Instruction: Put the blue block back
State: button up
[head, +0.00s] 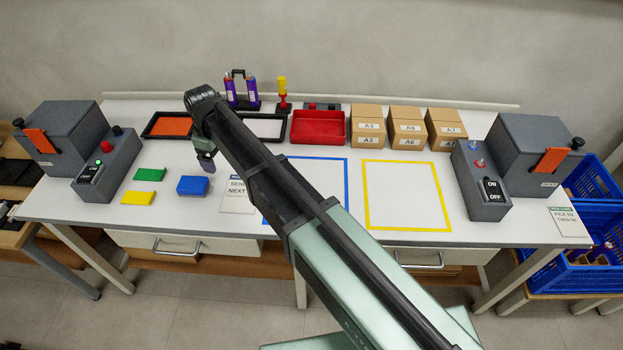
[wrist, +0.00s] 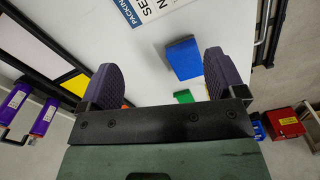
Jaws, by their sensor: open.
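The blue block (head: 192,185) lies flat on the white table, to the right of the green block (head: 150,174) and the yellow block (head: 138,200). My gripper (head: 206,161) is above the table, just behind and slightly right of the blue block in the head view. In the wrist view my gripper (wrist: 159,62) is open and empty. The blue block (wrist: 184,58) shows between the two fingers, nearer the right one, and apart from them. The green block (wrist: 184,96) is partly hidden by the gripper body.
A blue-outlined square (head: 319,160) and a yellow-outlined square (head: 407,196) lie on the right. A label card (head: 237,196) lies right of the blue block. A black-rimmed tray (head: 150,125), a red tray (head: 318,127) and cardboard boxes (head: 405,128) stand at the back. A switch box (head: 108,165) stands left.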

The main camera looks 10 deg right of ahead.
jog(key=s+d+m, duration=0.6)
jog(key=s+d, duration=0.4)
jog(key=d, duration=0.5)
jog(key=s+d+m, duration=0.6)
jog(key=s+d, duration=0.4)
jog(key=d, duration=0.5)
jog(key=shift+d, duration=0.35)
